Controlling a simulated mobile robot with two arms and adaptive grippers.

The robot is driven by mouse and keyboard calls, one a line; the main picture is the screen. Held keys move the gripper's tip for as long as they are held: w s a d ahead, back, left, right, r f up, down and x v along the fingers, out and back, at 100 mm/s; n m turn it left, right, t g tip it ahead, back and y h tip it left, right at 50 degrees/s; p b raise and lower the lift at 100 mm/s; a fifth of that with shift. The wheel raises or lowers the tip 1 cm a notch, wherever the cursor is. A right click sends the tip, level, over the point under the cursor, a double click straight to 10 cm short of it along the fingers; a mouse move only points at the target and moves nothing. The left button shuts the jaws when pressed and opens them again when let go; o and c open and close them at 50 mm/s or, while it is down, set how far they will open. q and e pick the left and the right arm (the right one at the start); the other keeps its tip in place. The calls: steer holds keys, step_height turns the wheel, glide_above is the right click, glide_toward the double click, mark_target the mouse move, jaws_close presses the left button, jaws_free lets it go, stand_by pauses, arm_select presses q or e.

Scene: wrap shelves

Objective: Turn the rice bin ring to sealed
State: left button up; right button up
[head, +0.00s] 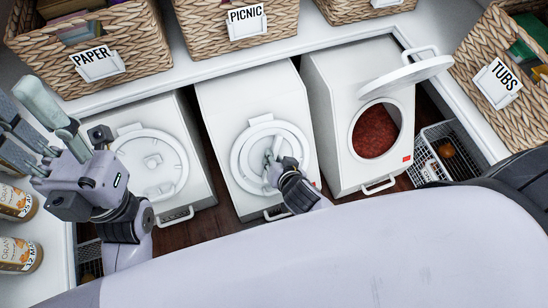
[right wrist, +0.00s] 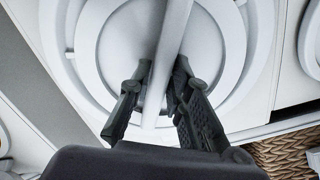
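Three white bins stand in a row, and I cannot tell from any label which is the rice bin. The middle bin (head: 225,100) has a round white ring (head: 245,146) with a crossbar on its front. My right gripper (head: 281,168) is at this ring. In the right wrist view, my right gripper's dark fingers (right wrist: 163,82) close on both sides of the white crossbar (right wrist: 172,35). The left bin (head: 125,128) has a similar ring (head: 140,170). My left gripper (head: 72,142) is raised in front of the left bin, away from the middle ring; its finger opening is unclear.
The right bin (head: 335,75) has its round lid (head: 405,77) swung open, showing red contents (head: 375,132). Woven baskets labelled PAPER (head: 130,45), PICNIC (head: 205,25) and TUBS (head: 480,55) stand around. A wire basket (head: 462,150) is at right; jars (head: 15,203) stand at left.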

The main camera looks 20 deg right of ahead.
jaws_close()
stand_by(0.5)
